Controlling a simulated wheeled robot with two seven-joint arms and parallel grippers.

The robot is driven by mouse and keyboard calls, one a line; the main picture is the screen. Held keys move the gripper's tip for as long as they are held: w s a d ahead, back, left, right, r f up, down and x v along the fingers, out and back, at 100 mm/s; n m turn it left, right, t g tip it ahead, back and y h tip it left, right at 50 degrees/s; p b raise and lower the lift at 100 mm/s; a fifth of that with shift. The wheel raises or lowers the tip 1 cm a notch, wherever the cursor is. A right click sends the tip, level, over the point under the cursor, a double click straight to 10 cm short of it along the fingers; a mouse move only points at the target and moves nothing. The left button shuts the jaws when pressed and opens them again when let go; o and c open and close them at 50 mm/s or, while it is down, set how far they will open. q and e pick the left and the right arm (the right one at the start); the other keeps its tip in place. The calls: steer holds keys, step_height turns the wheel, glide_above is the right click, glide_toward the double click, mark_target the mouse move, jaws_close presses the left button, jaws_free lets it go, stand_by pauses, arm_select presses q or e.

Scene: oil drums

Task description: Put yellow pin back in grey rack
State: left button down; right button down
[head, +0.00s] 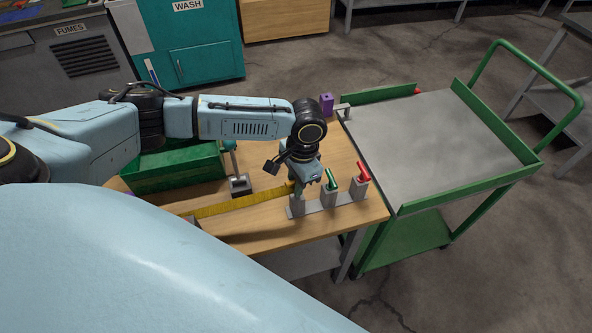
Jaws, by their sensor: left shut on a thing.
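The grey rack (344,198) lies along the right part of the wooden table, with three grey holders in a row. A green pin (332,180) stands in the middle holder and a red pin (363,173) in the right one. My left gripper (298,190) points down just over the left holder (297,206). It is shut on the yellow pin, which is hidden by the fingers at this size. I cannot tell whether the pin is inside the holder or above it. My right gripper is not in view.
A yellow strip (228,206) lies on the table, left of the rack. A green box (178,167), a small dark-based stand (240,185) and a purple block (326,104) are further back. A green-framed cart (435,140) with a bare grey top stands right of the table.

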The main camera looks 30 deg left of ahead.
arm_select(q)
steer(key=shift+f, duration=0.15)
steer(key=shift+f+b, duration=0.5)
steer(key=shift+f, duration=0.65)
steer(key=c, duration=0.6)
jaws_free()
steer(key=shift+r, duration=0.1)
steer(key=shift+r+p, duration=1.45)
steer(key=shift+p, duration=0.85)
